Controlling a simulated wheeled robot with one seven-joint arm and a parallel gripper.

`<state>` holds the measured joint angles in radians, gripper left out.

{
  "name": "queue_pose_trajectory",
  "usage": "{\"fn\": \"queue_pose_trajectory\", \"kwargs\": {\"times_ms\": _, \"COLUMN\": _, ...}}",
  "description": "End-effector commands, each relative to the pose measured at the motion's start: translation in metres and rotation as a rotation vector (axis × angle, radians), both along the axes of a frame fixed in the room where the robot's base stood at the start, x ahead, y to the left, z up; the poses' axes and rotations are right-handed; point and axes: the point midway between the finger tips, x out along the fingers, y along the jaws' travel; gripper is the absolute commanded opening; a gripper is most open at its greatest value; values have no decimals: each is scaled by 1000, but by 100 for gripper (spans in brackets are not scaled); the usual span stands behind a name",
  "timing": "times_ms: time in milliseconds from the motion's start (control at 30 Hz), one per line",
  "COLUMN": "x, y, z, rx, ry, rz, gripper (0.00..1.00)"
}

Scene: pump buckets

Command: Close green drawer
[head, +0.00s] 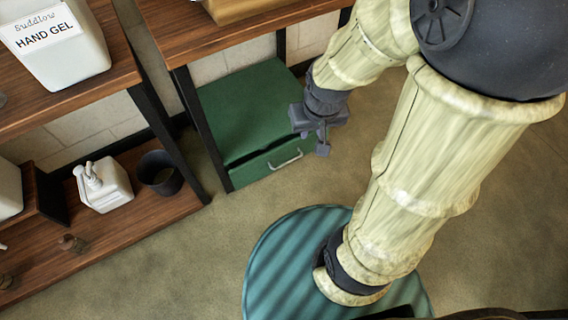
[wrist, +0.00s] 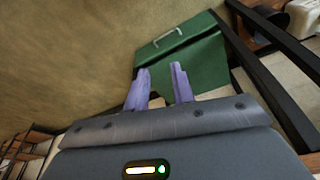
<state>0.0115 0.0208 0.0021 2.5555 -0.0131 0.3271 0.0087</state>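The green drawer (head: 266,166) is the lower front of a green cabinet (head: 240,105) on the floor under a wooden table. It has a pale metal bar handle (head: 286,160). A dark gap runs between the cabinet's top edge and the drawer front; how far the drawer stands out is hard to tell. In the wrist view the drawer (wrist: 178,42) and its handle (wrist: 167,39) lie beyond my fingers. My gripper (head: 314,133) is above and right of the drawer front in the head view. Its two fingers (wrist: 161,69) are apart with nothing between them.
A black table leg (head: 200,125) stands left of the cabinet, and the wooden tabletop (head: 225,30) overhangs it. Shelves at left hold a hand gel bottle (head: 65,45), a white pump bottle (head: 103,184) and a dark cup (head: 160,172). The floor (head: 225,245) before the drawer is clear.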

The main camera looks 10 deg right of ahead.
Motion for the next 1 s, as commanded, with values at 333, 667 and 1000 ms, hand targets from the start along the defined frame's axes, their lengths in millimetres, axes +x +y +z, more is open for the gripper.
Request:
{"fn": "queue_pose_trajectory", "kwargs": {"times_ms": 333, "x": 56, "y": -44, "z": -89, "rx": -15, "ry": -52, "rz": -64, "gripper": 25}}
{"fn": "queue_pose_trajectory", "kwargs": {"times_ms": 667, "x": 93, "y": -79, "z": -204, "rx": 99, "ry": -137, "rz": -127, "gripper": 25}}
{"fn": "queue_pose_trajectory", "kwargs": {"times_ms": 1000, "x": 96, "y": -86, "z": -321, "rx": 352, "ry": -242, "rz": -245, "gripper": 25}}
